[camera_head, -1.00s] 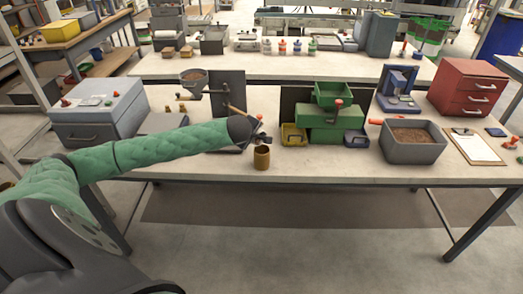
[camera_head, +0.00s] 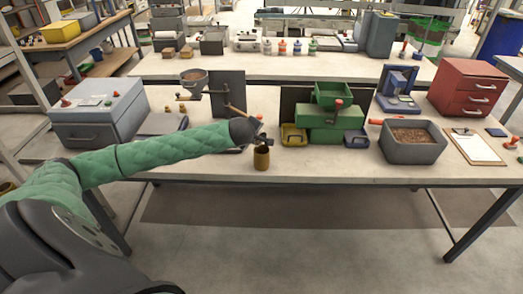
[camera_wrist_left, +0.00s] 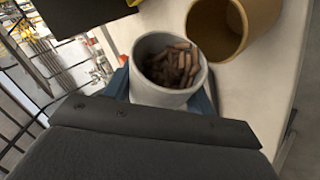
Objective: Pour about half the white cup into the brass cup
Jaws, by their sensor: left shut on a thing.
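My left gripper (camera_head: 261,139) is shut on the white cup, just behind and above the brass cup (camera_head: 262,161) in the head view. The white cup can hardly be made out there. In the left wrist view the white cup (camera_wrist_left: 160,96) sits between the blue fingers, with brown pellets (camera_wrist_left: 174,66) inside, below its rim. The brass cup (camera_wrist_left: 262,22) shows close by at the upper right, its mouth towards the white cup; the visible part of its inside shows no pellets. The brass cup stands upright near the table's front edge. My right gripper is out of view.
A green machine (camera_head: 330,118) with yellow and blue trays stands right of the cups. A grey bin of pellets (camera_head: 412,153) is further right. A dark panel (camera_head: 228,92) and a pan (camera_head: 194,78) stand behind my arm. The table front right of the brass cup is clear.

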